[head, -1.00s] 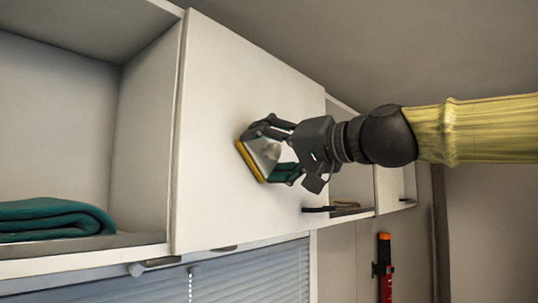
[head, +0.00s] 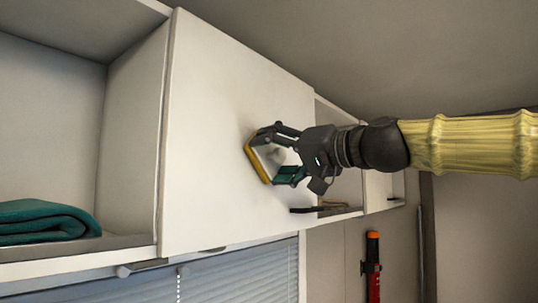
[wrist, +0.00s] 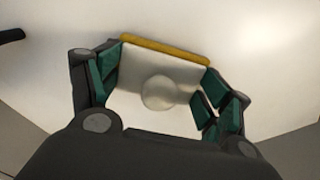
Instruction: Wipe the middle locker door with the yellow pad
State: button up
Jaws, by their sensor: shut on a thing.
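The middle locker door (head: 215,100) is a plain white panel, closed, between two open compartments. My gripper (head: 274,156) reaches in from the right and is shut on the yellow pad (head: 256,160). The pad has a yellow edge and a pale metallic backing with a round knob. Its yellow side faces the door, in the door's right half; it looks to be against or very near the surface, and exact contact cannot be told. In the wrist view the green-lined fingers flank the backing of the pad (wrist: 160,85), with the white door (wrist: 255,40) behind it.
A folded green cloth (head: 45,220) lies in the open left compartment. A dark handle-like bar (head: 303,210) is near the door's lower right. Blinds (head: 235,275) hang below the lockers. A red extinguisher-like object (head: 373,265) is on the wall at lower right.

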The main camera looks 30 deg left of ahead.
aim_at(242, 155)
jog(key=w, duration=0.5)
jog(key=shift+w+d, duration=0.1)
jog(key=shift+d, duration=0.15)
dwell(0.3)
jog(key=shift+s+a+b, duration=0.15)
jog(key=shift+s+b, duration=0.45)
jog(key=shift+s, duration=1.2)
jog(key=shift+s+a+b, duration=0.15)
jog(key=shift+s+b, duration=0.5)
jog(key=shift+s, duration=1.1)
jog(key=shift+s+a+b, duration=0.15)
jog(key=shift+s+b, duration=0.45)
jog(key=shift+s, duration=1.2)
jog(key=shift+d, duration=0.15)
jog(key=shift+s+d+b, duration=0.2)
jog(key=shift+d+b, duration=0.55)
jog(key=shift+d, duration=2.1)
jog(key=shift+d, duration=0.1)
jog(key=shift+s+d+b, duration=0.15)
jog(key=shift+d+b, duration=0.25)
jog(key=shift+d, duration=1)
